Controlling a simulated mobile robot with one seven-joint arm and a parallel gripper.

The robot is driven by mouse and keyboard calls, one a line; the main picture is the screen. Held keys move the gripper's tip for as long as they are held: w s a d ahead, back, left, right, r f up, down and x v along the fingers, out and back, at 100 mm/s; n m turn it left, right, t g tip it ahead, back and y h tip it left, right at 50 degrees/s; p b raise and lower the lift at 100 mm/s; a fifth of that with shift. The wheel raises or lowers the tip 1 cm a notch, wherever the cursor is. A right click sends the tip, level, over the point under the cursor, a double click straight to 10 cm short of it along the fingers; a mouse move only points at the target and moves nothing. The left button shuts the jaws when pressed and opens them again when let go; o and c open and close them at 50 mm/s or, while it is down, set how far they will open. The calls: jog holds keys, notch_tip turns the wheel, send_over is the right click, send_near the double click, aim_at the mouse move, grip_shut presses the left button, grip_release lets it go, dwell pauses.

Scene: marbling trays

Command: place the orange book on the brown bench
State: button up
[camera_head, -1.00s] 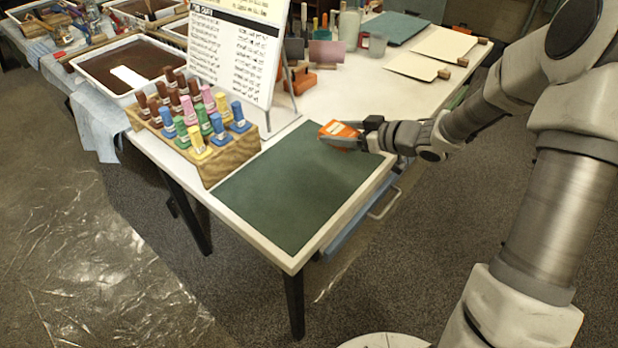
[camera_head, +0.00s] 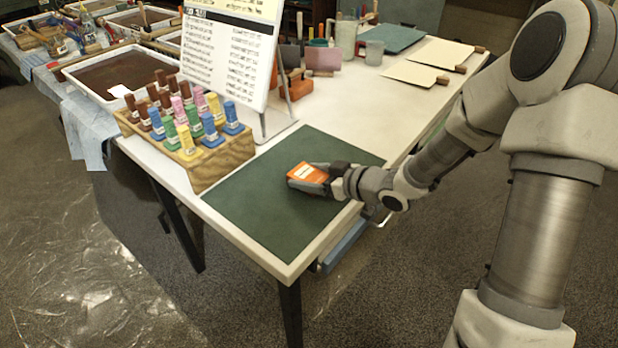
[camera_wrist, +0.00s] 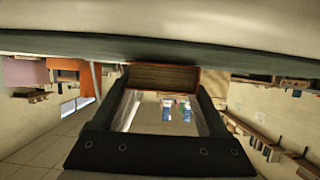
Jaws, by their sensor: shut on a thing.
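The orange book (camera_head: 306,173) is small, with a pale label on its cover. My gripper (camera_head: 325,178) is shut on it, over the green mat (camera_head: 262,215) near the front corner of the white table. In the wrist view the book (camera_wrist: 162,77) shows its brown page edge between the two fingers of my gripper (camera_wrist: 163,92). Whether the book touches the mat or hangs just above it, I cannot tell. I see no bench that is clearly brown in these views.
A wooden rack (camera_head: 215,165) of several coloured bottles stands left of the mat. A white sign (camera_head: 230,55) stands behind it. Cream sheets (camera_head: 415,73) and a tray of dark liquid (camera_head: 125,75) lie farther back. Much of the mat is bare.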

jog(key=o, duration=1.3)
jog(key=shift+f, duration=0.1)
